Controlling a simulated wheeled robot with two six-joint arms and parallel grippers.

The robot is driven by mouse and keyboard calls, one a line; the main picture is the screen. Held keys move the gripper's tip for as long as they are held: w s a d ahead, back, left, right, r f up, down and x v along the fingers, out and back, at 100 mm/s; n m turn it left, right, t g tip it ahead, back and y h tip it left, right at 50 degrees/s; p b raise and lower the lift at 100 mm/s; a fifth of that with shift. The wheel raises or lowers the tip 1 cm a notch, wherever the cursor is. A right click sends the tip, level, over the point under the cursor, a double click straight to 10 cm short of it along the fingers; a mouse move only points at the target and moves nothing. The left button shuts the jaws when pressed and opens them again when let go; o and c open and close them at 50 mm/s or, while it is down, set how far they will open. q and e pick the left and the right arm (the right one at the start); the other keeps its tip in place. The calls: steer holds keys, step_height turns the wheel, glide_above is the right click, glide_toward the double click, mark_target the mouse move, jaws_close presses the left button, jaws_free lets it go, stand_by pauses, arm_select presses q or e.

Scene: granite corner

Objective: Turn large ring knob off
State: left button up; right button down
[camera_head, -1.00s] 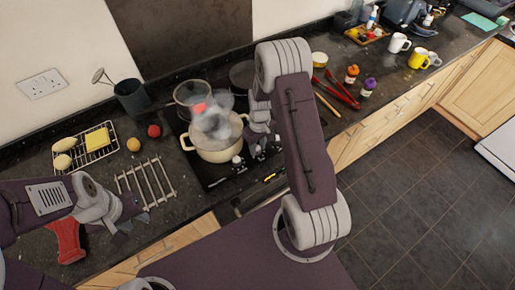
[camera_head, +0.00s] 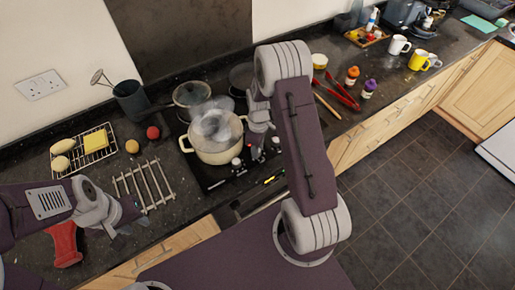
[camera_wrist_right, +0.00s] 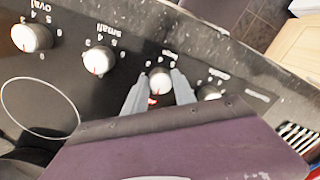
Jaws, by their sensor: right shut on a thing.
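A row of white knobs with red marks runs along the black hob (camera_head: 211,179). In the right wrist view, my right gripper (camera_wrist_right: 158,78) is shut on one knob (camera_wrist_right: 160,84), with a finger on each side. The label by this knob is too blurred to read surely. The knobs labelled small (camera_wrist_right: 98,61) and oval (camera_wrist_right: 31,38) stand to its left, and another knob (camera_wrist_right: 209,93) to its right. In the head view my right arm partly covers the knobs. My left gripper (camera_head: 132,226) hangs over the counter's front left, clear of the hob; its jaw opening is unclear.
A steaming cream pot (camera_head: 215,152) and a grey pan (camera_head: 191,94) stand on the hob. A wire trivet (camera_head: 145,186) and a rack with food (camera_head: 84,149) lie on the left. Red tongs (camera_head: 343,92) and mugs (camera_head: 399,43) are on the right.

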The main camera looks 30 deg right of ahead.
steer(key=shift+w+r, duration=0.1)
steer(key=c, duration=1)
jaws_free()
steer(key=shift+c, duration=0.2)
step_height(320, 180, up, 9)
steer(key=b, duration=0.1)
steer(key=shift+d, duration=0.15)
steer(key=s+a+r+t+b, duration=0.1)
steer(key=s+a+r+b, duration=0.15)
steer(key=s+a, duration=0.4)
steer(key=s+a+f+m, duration=0.1)
steer(key=s+f+m, duration=0.1)
steer(key=s+m, duration=0.4)
steer(key=shift+s+a+m+t+p, duration=0.3)
steer(key=shift+s+m+p, duration=0.1)
steer(key=shift+m, duration=0.7)
